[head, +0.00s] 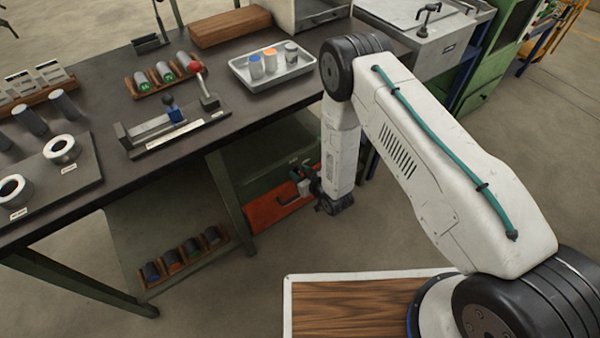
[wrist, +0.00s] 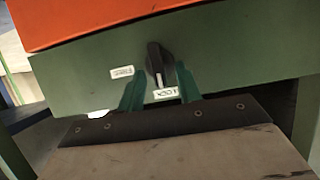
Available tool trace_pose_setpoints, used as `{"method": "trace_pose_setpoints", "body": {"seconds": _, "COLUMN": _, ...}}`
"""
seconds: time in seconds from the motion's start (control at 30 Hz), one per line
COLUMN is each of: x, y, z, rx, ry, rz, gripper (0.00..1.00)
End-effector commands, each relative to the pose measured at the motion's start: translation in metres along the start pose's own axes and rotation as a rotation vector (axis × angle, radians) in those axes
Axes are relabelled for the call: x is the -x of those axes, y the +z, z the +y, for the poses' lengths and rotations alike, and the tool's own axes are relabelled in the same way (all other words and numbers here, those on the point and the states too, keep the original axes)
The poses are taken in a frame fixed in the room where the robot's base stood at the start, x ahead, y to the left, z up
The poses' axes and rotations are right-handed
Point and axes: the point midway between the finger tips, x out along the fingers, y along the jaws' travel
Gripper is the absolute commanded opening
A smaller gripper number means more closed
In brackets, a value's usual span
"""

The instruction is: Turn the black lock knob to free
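In the wrist view the black lock knob (wrist: 155,62) sits on a green panel (wrist: 230,62). Its pale pointer line is directed down toward the label reading LOCK (wrist: 166,93), which appears upside down. A second small white label (wrist: 122,72), too blurred to read surely, is left of the knob. My gripper (wrist: 160,72) has its two teal fingers apart, one either side of the knob's lower part, with gaps visible and no clear contact. In the head view my gripper (head: 301,180) is low beside the bench, near an orange-red surface; the knob cannot be made out there.
An orange-red surface (wrist: 100,20) borders the panel in the wrist view. In the head view the dark workbench (head: 100,110) carries a slide fixture (head: 175,130), a white tray (head: 271,68) with small containers, and other parts. A lower shelf (head: 130,240) holds a rack. Floor is open right of my gripper.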

Motion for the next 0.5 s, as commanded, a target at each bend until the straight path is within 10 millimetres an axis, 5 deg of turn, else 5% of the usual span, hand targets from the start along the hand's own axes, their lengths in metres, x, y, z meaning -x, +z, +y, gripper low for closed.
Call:
{"method": "trace_pose_setpoints", "body": {"seconds": 0.03, "x": 0.0001, "y": -0.0001, "z": 0.0000, "rx": 0.000, "ry": 0.000, "rz": 0.000, "gripper": 0.23}}
{"method": "trace_pose_setpoints", "body": {"seconds": 0.13, "x": 0.0001, "y": -0.0001, "z": 0.0000, "rx": 0.000, "ry": 0.000, "rz": 0.000, "gripper": 0.00}}
{"method": "trace_pose_setpoints", "body": {"seconds": 0.5, "x": 0.0003, "y": -0.0001, "z": 0.0009, "rx": -0.029, "ry": -0.012, "rz": 0.000, "gripper": 0.00}}
